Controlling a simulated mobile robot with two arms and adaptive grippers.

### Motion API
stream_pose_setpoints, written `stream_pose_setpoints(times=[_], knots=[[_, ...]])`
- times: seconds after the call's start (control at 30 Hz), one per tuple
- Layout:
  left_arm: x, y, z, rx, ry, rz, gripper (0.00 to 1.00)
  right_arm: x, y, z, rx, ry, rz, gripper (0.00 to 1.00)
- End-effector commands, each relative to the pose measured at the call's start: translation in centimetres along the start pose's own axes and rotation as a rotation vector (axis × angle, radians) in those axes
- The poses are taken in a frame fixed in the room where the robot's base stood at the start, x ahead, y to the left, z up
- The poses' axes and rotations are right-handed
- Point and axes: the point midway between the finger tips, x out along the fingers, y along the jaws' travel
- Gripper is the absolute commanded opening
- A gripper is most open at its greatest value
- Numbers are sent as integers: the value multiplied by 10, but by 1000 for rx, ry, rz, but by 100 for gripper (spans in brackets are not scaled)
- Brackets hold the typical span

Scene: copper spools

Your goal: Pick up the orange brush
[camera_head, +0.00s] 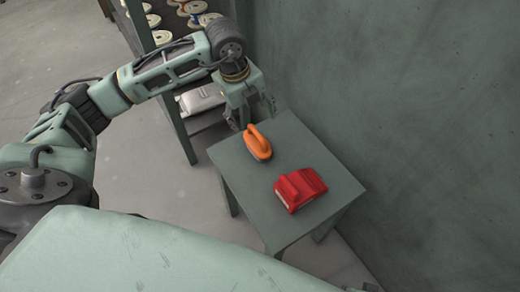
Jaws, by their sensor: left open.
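The orange brush (258,146) lies on the far part of a small grey-green table (318,232), its handle loop facing up. My left gripper (254,118) hangs just above and behind the brush, pointing down. Its fingers are open and spread apart, with nothing between them that I can see. The fingertips look close to the brush, but I cannot tell whether they touch it. My right gripper is not in view.
A red object (299,188) lies on the same table, nearer than the brush. A shelf rack with several spools (163,38) stands behind at the left. A wall (420,110) runs close along the table's right side. Open floor (140,165) lies left.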

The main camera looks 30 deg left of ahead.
Motion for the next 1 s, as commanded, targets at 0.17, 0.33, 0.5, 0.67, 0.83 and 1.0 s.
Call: stream_pose_setpoints(times=[0.17, 0.33, 0.5, 0.67, 0.83, 1.0], knots=[[43, 8, -1, 1, 2, -1, 67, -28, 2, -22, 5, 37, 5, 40], [65, 12, -1, 2, 2, -2, 67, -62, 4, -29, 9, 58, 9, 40], [74, 14, -1, 2, 3, -2, 67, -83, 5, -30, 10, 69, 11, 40], [84, 14, -1, 1, 4, -1, 67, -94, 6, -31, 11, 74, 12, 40], [102, 13, -1, 1, 5, -1, 67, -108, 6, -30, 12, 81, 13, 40], [124, 10, 3, 1, 4, -1, 67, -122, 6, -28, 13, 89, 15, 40]])
